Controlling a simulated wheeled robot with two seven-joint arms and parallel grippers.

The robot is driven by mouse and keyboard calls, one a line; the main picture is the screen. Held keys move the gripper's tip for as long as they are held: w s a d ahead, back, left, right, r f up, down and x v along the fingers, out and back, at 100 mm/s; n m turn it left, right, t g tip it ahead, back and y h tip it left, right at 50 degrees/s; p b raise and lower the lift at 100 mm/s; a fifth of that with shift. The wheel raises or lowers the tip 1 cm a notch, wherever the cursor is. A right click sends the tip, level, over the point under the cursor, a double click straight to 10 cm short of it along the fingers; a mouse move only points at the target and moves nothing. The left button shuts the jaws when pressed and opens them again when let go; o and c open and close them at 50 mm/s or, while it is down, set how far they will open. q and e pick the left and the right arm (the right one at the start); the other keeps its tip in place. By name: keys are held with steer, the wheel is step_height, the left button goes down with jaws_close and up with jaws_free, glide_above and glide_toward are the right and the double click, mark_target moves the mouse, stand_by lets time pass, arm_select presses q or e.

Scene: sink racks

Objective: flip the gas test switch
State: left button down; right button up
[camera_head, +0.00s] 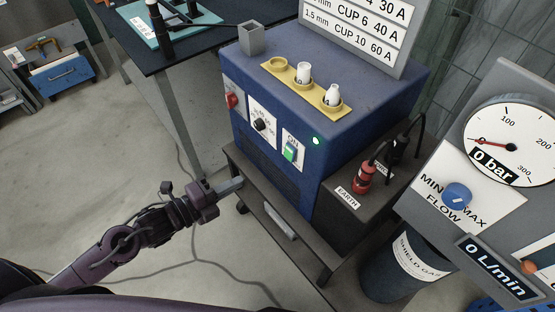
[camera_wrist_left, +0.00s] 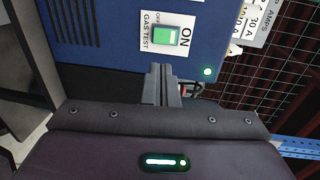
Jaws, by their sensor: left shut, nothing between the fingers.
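The gas test switch (camera_head: 291,151) is a green rocker on a white plate, on the front of the blue welding machine (camera_head: 270,110). In the left wrist view the switch (camera_wrist_left: 165,38) shows upper centre, beside the words ON, OFF and GAS TEST. A small green light (camera_wrist_left: 207,71) glows to its right. My left gripper (camera_head: 240,183) is shut and empty, left of and below the switch in the head view. In the wrist view its fingers (camera_wrist_left: 160,75) point at the panel just below the switch plate. I cannot tell whether they touch the panel. My right gripper is not in view.
A red switch (camera_head: 232,100) and a black knob (camera_head: 261,125) sit left on the same panel. Yellow holder (camera_head: 300,88) with cups is on top. The red EARTH plug (camera_head: 362,178) and gauge panel (camera_head: 480,180) are at right. Open floor lies left.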

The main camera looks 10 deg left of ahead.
mark_target(287, 155)
arm_select(q)
steer(key=shift+w, duration=0.1)
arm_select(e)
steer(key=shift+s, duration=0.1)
arm_select(q)
steer(key=x, duration=1.3)
steer(key=shift+w+d+f, duration=0.1)
steer(key=shift+w+d, duration=0.1)
steer(key=shift+w, duration=0.15)
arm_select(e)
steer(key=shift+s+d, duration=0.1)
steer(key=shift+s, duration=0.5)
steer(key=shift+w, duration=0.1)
arm_select(q)
steer(key=shift+f, duration=0.1)
steer(key=shift+w+d+f+t+b, duration=0.1)
steer(key=shift+w+d+t+b, duration=0.1)
steer(key=shift+t+b, duration=0.55)
steer(key=shift+a+g, duration=0.1)
steer(key=shift+g, duration=0.15)
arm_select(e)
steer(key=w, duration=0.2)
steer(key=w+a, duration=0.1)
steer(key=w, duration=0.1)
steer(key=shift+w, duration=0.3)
